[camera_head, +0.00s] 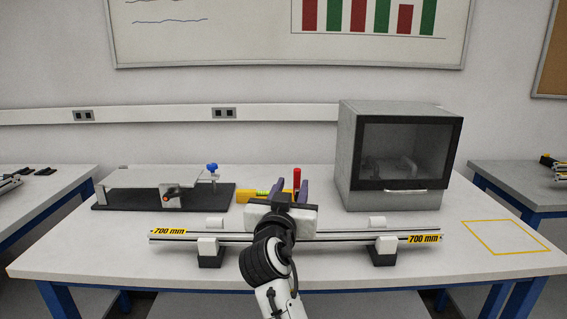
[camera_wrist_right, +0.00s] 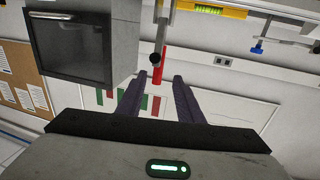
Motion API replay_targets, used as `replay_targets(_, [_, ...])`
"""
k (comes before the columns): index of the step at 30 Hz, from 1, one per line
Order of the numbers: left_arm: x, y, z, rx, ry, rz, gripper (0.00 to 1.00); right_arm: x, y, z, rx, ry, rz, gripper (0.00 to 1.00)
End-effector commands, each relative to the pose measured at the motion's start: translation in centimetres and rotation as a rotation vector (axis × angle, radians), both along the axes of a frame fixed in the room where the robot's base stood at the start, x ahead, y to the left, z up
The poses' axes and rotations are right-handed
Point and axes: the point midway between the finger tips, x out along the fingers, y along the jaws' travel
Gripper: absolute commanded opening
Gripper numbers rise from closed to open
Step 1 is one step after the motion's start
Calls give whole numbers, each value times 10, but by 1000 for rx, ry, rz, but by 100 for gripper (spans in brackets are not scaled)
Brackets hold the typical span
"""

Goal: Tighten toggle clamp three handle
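A red upright handle (camera_head: 297,177) rises just beyond my right gripper (camera_head: 288,190) near the middle of the table. In the right wrist view the red handle (camera_wrist_right: 164,60) is beyond my right gripper's fingertips (camera_wrist_right: 160,77), roughly in line with the gap between them. The two dark purple fingers are apart, with nothing visibly held. A black round tip (camera_wrist_right: 155,59) sits beside the red handle. The gripper hides the handle's base in the head view. No label shows which clamp is number three. My left gripper is not in view.
A 700 mm rail (camera_head: 340,236) lies across the table in front. A yellow level (camera_head: 247,196) is left of the gripper. A grey fixture (camera_head: 150,179) with a blue knob stands left. A glass-fronted cabinet (camera_head: 396,155) stands right. A yellow-outlined square (camera_head: 505,238) at far right is empty.

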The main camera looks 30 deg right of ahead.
Motion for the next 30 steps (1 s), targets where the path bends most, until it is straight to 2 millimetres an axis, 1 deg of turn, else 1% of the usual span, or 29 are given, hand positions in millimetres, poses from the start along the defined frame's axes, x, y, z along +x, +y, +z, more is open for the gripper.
replay_targets(5, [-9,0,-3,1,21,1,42,14,-14,3,-2,-1,-4,33])
replay_targets(10, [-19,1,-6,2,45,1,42,37,-36,4,-3,-1,-4,33])
replay_targets(15, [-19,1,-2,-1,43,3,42,59,-55,3,-1,0,-3,33])
replay_targets(18, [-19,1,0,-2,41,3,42,67,-63,2,-2,-1,-2,33])
replay_targets(23, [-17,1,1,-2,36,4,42,74,-69,1,1,-2,-2,33])
replay_targets(30, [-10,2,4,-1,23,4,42,74,-69,0,1,-2,-1,33])
